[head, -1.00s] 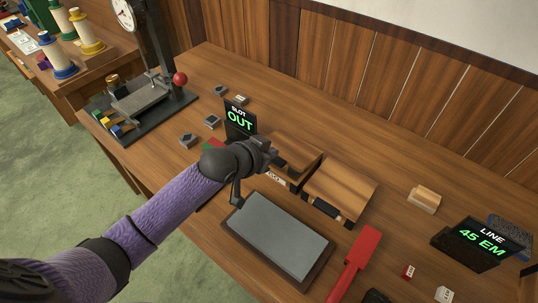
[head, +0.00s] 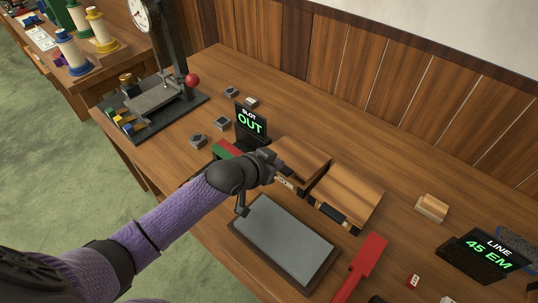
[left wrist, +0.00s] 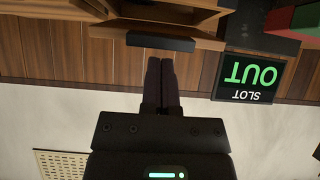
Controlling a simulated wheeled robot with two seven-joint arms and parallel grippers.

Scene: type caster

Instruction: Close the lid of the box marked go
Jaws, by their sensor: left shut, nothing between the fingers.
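Two wooden boxes stand side by side on the bench in the head view: a left box (head: 306,157) and a right box (head: 350,192). The right box has a dark strip on its front. A pale label (head: 284,184) shows partly under my left gripper, too hidden to read, so I cannot tell which box is marked go. My left gripper (head: 284,161) is shut and empty, at the near side of the left box. In the left wrist view its closed fingers (left wrist: 160,75) point at a dark handle (left wrist: 160,42) on a wooden edge, apparently just short of it. My right gripper is not in view.
A grey tray (head: 284,243) lies in front of the boxes. A SLOT OUT sign (head: 251,123) stands behind left, and a red bar (head: 361,262) lies to the right. A LINE 45 EM sign (head: 484,256) and a small wooden block (head: 431,208) are farther right.

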